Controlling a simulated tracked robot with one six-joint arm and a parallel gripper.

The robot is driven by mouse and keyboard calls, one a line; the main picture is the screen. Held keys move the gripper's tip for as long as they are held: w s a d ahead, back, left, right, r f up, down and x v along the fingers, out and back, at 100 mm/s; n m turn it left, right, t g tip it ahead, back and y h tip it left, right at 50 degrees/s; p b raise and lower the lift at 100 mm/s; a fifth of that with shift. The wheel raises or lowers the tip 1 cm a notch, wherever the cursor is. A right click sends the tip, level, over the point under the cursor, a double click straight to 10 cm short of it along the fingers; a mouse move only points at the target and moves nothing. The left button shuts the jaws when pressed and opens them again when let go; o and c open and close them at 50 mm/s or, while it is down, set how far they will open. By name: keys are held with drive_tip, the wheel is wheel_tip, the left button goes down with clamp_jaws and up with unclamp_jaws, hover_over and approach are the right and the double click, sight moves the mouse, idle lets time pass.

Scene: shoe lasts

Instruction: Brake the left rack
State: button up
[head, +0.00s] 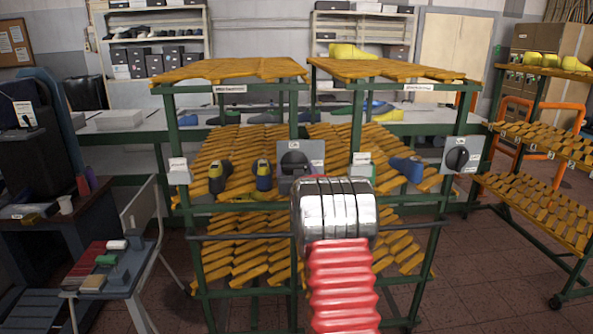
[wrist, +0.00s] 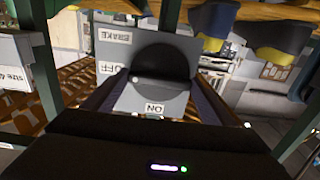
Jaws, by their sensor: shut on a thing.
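The left rack's brake box (head: 315,152) is a grey plate with a dark round knob (head: 294,160) on the rack's front, partly behind my arm. In the wrist view the plate (wrist: 183,53) fills the middle, with inverted BRAKE, OFF and ON labels around the knob (wrist: 160,60). My gripper (wrist: 158,84) has one finger on each side of the knob's grip and is shut on it. The gripper is mostly hidden in the head view. The left rack (head: 170,120) has slatted orange shelves.
A second rack with its own grey brake box (head: 462,155) stands close on the right. Yellow-and-dark lasts (head: 264,175) and a blue last (head: 407,168) lie on the shelves. A small table (head: 112,275) stands at left, another rack (head: 540,150) at far right.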

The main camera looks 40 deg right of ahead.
drive_tip(key=shift+s, duration=0.1)
drive_tip(key=shift+n, duration=0.4)
drive_tip(key=n, duration=1.7)
drive_tip(key=shift+a+f, duration=0.15)
drive_tip(key=shift+f, duration=0.15)
drive_tip(key=o, duration=1)
drive_tip(key=shift+o, duration=0.2)
drive_tip(key=shift+r, duration=0.1)
